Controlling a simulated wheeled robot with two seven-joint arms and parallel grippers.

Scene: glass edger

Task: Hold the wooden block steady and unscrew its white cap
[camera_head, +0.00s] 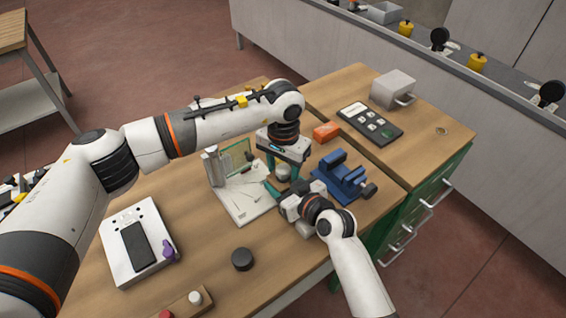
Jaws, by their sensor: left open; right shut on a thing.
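A small wooden block (284,183) stands on the table between my two grippers and is mostly hidden by them. Its pale white cap (283,171) shows on top. My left gripper (283,167) points down from above, its teal fingers open on either side of the cap. I cannot tell whether they touch it. My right gripper (279,187) reaches in from the lower right, low at the table, and is shut on the block.
A white board with an upright panel (245,202) is close on the left, a blue vise (342,180) close on the right. An orange block (326,131) lies behind. A black puck (242,259), white device (115,236) and wooden strip with red and white knobs (185,306) are in front.

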